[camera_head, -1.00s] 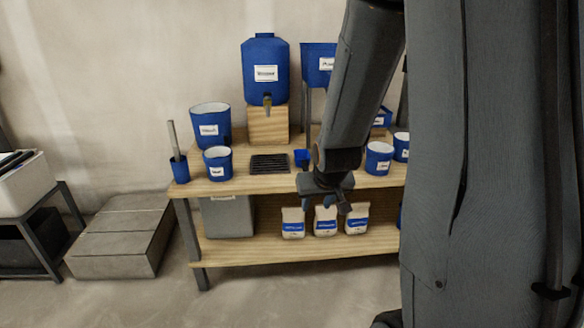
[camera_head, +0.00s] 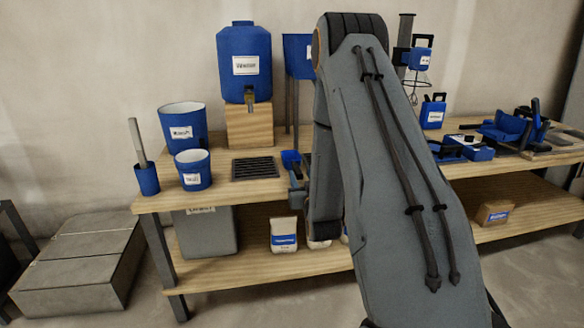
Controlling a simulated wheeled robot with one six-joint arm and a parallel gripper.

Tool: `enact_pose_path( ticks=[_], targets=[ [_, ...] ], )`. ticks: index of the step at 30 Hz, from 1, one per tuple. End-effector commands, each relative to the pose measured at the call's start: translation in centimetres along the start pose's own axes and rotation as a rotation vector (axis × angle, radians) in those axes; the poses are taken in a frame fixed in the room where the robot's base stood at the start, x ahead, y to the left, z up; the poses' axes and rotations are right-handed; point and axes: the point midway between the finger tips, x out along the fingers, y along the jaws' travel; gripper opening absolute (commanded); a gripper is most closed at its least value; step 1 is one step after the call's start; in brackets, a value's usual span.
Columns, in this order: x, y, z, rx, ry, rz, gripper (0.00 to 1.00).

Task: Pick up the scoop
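A small blue item that looks like the scoop (camera_head: 290,157) lies on the workbench top (camera_head: 232,191), just right of a black grate. My arm crosses the middle of the view and covers the bench to the right of it. My gripper (camera_head: 297,182) shows only in part at the left edge of the arm, just in front of and below the blue item in the picture. Its fingers are too small and hidden to tell whether they are open, or whether they touch the scoop.
A blue dispenser (camera_head: 245,62) stands on a wooden block (camera_head: 249,127) behind the black grate (camera_head: 255,168). Blue buckets (camera_head: 182,125) (camera_head: 192,170) and a narrow blue holder (camera_head: 147,179) stand at left. Bags (camera_head: 284,235) sit on the lower shelf. Blue tools (camera_head: 507,127) lie at right.

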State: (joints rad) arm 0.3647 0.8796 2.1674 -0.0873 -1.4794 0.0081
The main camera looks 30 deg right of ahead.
Motion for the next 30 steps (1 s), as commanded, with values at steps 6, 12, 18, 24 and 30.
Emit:
enact_pose_path(
  ticks=[6, 12, 18, 24, 30],
  targets=[
    [2.3, -0.4, -0.1, 0.0, 0.0, -0.002, 0.39],
    [5.2, -0.5, -0.2, 0.0, -0.001, 0.0, 0.39],
    [6.3, -0.3, -0.3, 0.0, -0.002, 0.001, 0.39],
    [6.3, -0.2, -0.3, 0.0, -0.003, 0.002, 0.36],
    [6.3, -0.2, -0.3, 0.0, -0.003, 0.002, 0.02]
  ],
)
